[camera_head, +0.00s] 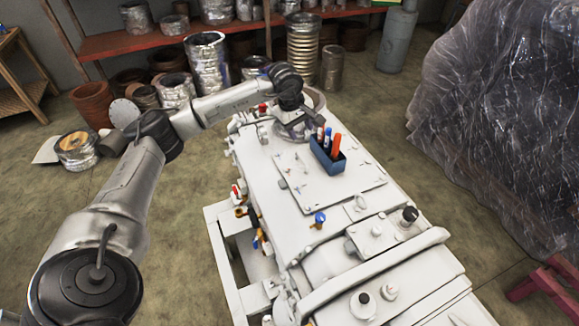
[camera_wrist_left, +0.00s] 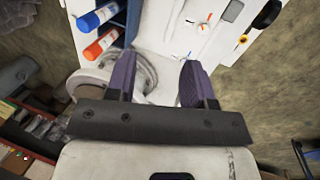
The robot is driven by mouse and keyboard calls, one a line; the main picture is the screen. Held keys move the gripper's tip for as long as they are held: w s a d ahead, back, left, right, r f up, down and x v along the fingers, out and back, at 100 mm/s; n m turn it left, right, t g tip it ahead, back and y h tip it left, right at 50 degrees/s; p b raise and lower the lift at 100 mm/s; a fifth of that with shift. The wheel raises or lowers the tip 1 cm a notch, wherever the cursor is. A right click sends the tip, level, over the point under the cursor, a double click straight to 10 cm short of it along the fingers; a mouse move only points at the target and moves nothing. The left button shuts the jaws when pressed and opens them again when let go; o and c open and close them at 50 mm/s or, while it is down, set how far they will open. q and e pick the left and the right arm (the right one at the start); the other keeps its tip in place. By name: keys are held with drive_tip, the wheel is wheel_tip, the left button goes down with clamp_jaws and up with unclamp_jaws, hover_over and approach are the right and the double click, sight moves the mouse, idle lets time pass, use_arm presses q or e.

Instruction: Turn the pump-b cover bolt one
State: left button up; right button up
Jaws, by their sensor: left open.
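The white pump machine (camera_head: 300,225) stands in the middle of the head view. A flat cover plate (camera_head: 335,193) lies on its top, with several small bolt-like marks in blue and red. I cannot tell which is bolt one. My left gripper (camera_head: 307,122) is at the machine's far end, beyond the plate and partly hidden by its own wrist. In the left wrist view its two purple-grey fingers (camera_wrist_left: 160,82) are apart with nothing gripped, over a round white ring part (camera_wrist_left: 150,62). The plate (camera_wrist_left: 205,20) shows beyond them. My right gripper is not in view.
A blue holder (camera_head: 328,159) with orange and blue-and-white tools stands on the plate close to the gripper; it also shows in the left wrist view (camera_wrist_left: 118,40). Knobs (camera_head: 410,214) rise from the near end. Pots and ducts (camera_head: 205,68) stand behind.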

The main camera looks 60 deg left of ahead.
sight(286, 168)
use_arm(q)
drive_tip(key=s+f+m+g, duration=0.1)
drive_tip(key=f, duration=0.3)
drive_tip(key=s+f+m+g+b, duration=0.1)
drive_tip(key=f, duration=0.4)
drive_tip(key=s+a+f+m+g+b, duration=0.1)
drive_tip(key=s+f+m, duration=0.1)
drive_tip(key=f, duration=0.3)
drive_tip(key=shift+f+y, duration=0.15)
drive_tip(key=shift+y, duration=0.15)
clamp_jaws()
idle(0.3)
